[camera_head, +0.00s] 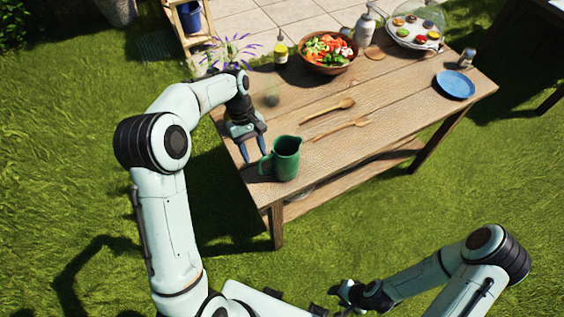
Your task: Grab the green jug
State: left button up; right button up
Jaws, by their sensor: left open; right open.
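The green jug (287,160) stands upright near the front left corner of the wooden table (345,140). Its handle is on its left side and its opening faces up. My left gripper (254,156) is open, its fingers pointing down, just left of the jug and close to its handle. I cannot tell whether a finger touches the handle. My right gripper (343,297) is open and low over the grass in front of the table, well away from the jug.
A salad bowl (328,52), bottles and a platter (414,32) stand along the back. A blue plate (455,84) and a small shaker (466,58) are at the right end. The front right tabletop is clear.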

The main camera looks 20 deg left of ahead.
aim_at(284, 169)
pick_arm(q)
jog(key=shift+b+x, duration=0.35)
jog(key=shift+x, duration=2.65)
jog(key=shift+w, duration=0.1)
jog(key=c, duration=0.8)
grip_shut()
